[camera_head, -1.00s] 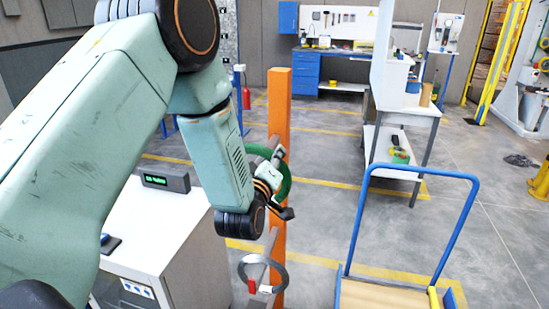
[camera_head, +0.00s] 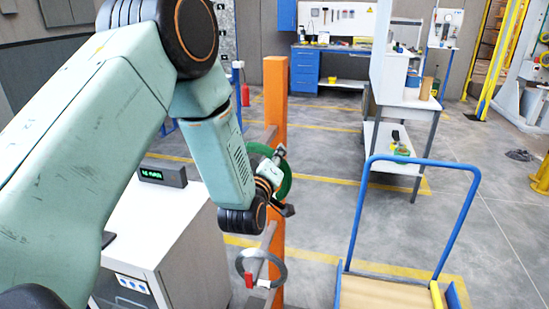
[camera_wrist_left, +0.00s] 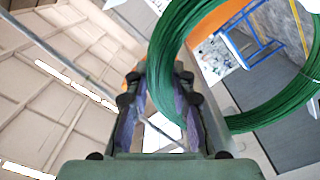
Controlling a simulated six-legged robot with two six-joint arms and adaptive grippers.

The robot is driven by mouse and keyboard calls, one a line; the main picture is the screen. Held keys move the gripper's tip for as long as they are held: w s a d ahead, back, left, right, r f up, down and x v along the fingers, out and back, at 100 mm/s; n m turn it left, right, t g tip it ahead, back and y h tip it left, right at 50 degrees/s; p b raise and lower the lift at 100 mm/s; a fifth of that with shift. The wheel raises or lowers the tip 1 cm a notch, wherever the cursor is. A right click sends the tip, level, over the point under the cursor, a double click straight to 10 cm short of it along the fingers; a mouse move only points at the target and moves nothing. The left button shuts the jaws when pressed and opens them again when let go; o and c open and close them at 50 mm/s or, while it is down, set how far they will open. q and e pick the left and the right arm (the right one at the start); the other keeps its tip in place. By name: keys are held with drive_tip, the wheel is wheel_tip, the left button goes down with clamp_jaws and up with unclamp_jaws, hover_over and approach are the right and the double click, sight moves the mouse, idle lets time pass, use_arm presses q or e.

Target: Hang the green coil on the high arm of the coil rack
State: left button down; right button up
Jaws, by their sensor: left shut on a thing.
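The green coil (camera_head: 287,182) is a ring of wire beside the orange post of the coil rack (camera_head: 276,95) in the head view. My left gripper (camera_head: 279,153) is shut on its rim. In the left wrist view the green coil (camera_wrist_left: 160,62) passes between the fingers of the left gripper (camera_wrist_left: 160,100) and spreads to the right. A grey high arm (camera_head: 270,134) juts from the post near the coil, partly hidden. I cannot tell whether the coil touches it or is around it. My right gripper is in neither view.
A grey coil (camera_head: 241,266) hangs on a lower arm of the rack. A white cabinet (camera_head: 165,235) with a small display stands left of the rack. A blue-handled cart (camera_head: 462,215) stands at the right. Open floor lies between rack and cart.

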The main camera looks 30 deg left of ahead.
use_arm(q)
drive_tip(key=shift+s+a+f, duration=0.1)
drive_tip(key=shift+a+f, duration=0.1)
